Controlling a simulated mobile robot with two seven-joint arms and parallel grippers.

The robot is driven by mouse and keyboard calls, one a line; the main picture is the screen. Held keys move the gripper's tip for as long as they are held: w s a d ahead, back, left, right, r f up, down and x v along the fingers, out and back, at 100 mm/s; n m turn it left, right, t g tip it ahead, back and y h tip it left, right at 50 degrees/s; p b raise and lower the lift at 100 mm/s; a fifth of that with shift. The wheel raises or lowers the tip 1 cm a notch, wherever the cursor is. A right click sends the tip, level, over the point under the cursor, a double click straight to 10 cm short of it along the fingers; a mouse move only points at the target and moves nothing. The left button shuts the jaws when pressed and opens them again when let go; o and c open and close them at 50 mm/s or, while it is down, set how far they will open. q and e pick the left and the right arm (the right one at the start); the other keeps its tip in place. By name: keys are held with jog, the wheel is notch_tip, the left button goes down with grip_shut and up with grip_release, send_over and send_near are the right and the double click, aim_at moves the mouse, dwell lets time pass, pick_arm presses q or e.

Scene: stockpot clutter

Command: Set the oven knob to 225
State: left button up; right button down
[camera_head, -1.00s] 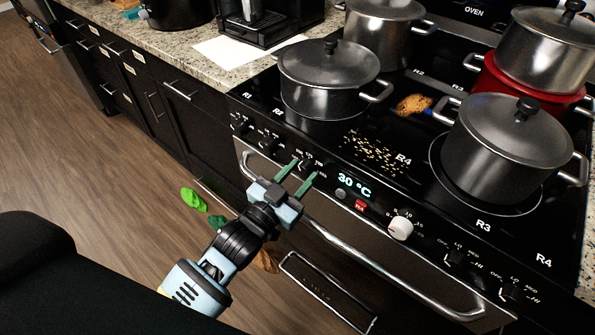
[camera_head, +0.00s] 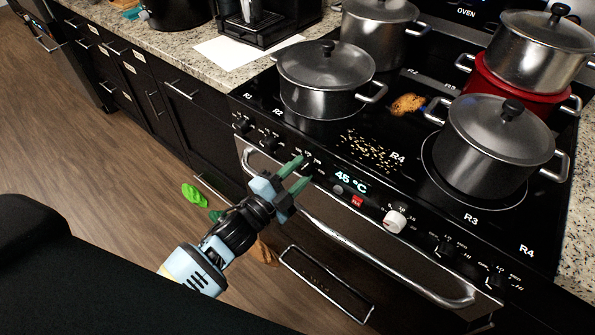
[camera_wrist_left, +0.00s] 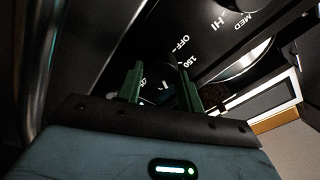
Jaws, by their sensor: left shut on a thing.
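The dark oven knob (camera_head: 309,163) sits on the stove's front panel, left of the display, mostly hidden by my fingers. My left gripper (camera_head: 298,174) is shut on it from the front. In the left wrist view the green fingers (camera_wrist_left: 162,86) stand on both sides of the black knob (camera_wrist_left: 158,92), with the marks OFF and 150 beside it. The knob's pointer is too dark to read surely. The display (camera_head: 350,181) reads 45 °C. My right gripper is not in view.
The oven handle (camera_head: 385,262) runs below the panel. Several lidded pots, such as the front right one (camera_head: 490,150), stand on the cooktop. Green pieces (camera_head: 194,195) lie on the floor.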

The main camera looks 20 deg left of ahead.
pick_arm(q)
jog(key=m, duration=0.3)
jog(key=m+p, duration=0.1)
jog(key=m, duration=0.3)
jog(key=shift+a+g+h, duration=0.1)
jog(key=shift+g+h, duration=0.2)
jog(key=shift+g, duration=0.1)
jog(key=m, duration=0.5)
jog(key=shift+m+g+p, duration=0.3)
jog(key=shift+g+p, duration=0.05)
jog(key=shift+g, duration=0.05)
jog(key=o, duration=1)
